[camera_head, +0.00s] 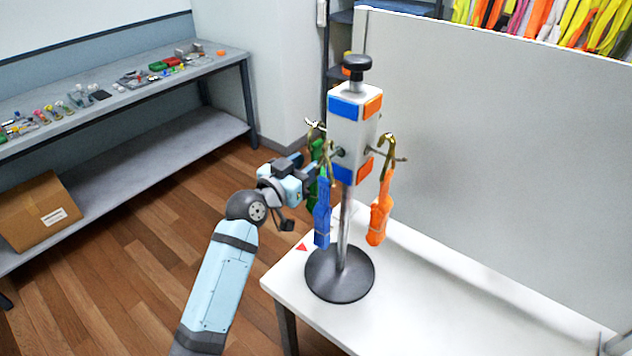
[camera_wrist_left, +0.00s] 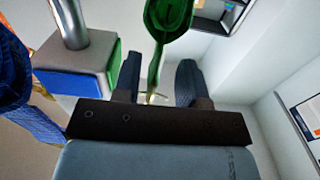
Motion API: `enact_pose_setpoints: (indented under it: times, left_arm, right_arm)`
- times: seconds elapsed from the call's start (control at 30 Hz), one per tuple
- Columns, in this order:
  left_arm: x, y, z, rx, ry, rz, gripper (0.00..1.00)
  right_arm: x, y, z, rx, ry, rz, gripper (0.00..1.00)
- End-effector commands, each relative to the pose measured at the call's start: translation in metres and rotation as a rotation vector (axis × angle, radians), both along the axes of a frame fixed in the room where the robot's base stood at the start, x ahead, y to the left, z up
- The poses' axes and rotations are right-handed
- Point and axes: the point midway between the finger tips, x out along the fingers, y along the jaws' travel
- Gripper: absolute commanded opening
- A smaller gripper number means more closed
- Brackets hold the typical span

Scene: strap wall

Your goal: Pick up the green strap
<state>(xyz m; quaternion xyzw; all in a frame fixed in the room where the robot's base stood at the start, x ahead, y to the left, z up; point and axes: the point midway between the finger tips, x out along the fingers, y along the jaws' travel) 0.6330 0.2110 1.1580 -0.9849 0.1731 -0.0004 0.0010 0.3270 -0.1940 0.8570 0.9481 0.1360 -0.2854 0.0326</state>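The green strap (camera_head: 314,150) hangs from a hook on the left side of the stand, partly hidden behind the blue strap (camera_head: 322,212) and my gripper. My left gripper (camera_head: 310,172) is at the green strap, its fingertips partly hidden in the head view. In the left wrist view, the green strap (camera_wrist_left: 168,15) runs down between the two dark fingers of my left gripper (camera_wrist_left: 157,72). The fingers are apart, with gaps showing beside the strap. My right gripper is not in view.
The stand's block (camera_head: 345,130) with blue and orange panels sits on a pole with a round black base (camera_head: 340,275) on a white table (camera_head: 440,300). An orange strap (camera_head: 380,212) hangs on the right. A grey panel (camera_head: 480,130) stands behind. The blue strap (camera_wrist_left: 15,75) is close by.

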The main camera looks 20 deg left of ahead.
Motion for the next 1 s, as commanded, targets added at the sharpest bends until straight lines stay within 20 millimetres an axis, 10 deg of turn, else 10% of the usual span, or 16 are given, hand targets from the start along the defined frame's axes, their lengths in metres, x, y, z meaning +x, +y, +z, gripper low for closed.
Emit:
enact_pose_setpoints:
  times: [0.5,0.7,1.0]
  left_arm:
    - [0.035,-0.015,0.001,-0.001,0.0,-0.001,0.38]
    - [0.035,-0.015,0.001,-0.001,0.0,-0.001,0.0]
    - [0.035,-0.015,0.001,-0.001,-0.001,0.0,0.0]
  right_arm:
    - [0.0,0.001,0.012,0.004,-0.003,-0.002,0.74]
    - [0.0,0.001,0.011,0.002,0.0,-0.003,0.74]
    - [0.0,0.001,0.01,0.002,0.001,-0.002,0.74]
